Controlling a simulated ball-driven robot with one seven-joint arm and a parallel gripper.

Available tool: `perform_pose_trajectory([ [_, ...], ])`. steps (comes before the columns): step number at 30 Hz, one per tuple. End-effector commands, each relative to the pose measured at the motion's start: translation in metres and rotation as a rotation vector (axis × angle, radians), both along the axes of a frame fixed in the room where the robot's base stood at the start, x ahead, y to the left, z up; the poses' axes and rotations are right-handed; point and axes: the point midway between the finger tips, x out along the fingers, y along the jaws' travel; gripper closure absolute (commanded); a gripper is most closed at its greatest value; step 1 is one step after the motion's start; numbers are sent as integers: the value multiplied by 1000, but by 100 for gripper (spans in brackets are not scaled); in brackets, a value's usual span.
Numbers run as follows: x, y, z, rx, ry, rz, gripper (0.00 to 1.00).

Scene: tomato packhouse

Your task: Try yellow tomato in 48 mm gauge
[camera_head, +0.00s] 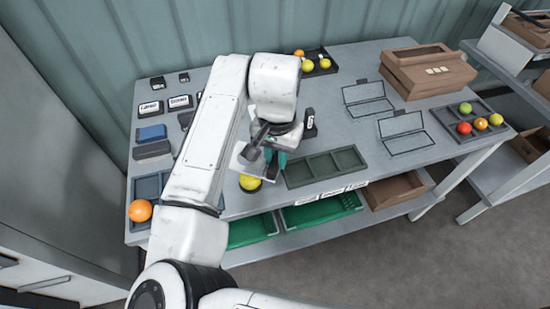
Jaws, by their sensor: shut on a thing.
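A yellow tomato (250,183) sits near the front edge of the table, on what looks like a small dark round stand. A pale flat plate (243,164), which looks like the gauge, is tilted just above and behind it. I cannot read a size on it. My gripper (276,160), with teal fingers, points down just right of the plate and appears shut on it. The arm and gripper hide part of the plate and where the fingers hold it. I cannot tell whether plate and tomato touch.
An empty three-part green tray (325,167) lies right of the gripper. An orange tomato (140,210) lies in a blue tray at the left. Other tomatoes lie in a back tray (321,70) and right tray (451,115). A brown box (428,72) stands back right.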

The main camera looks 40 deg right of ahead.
Motion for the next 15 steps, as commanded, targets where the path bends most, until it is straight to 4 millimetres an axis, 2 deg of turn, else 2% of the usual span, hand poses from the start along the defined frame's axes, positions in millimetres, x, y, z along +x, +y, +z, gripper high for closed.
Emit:
perform_pose_trajectory([
  [15,0,0,-40,1,-2,1,100],
])
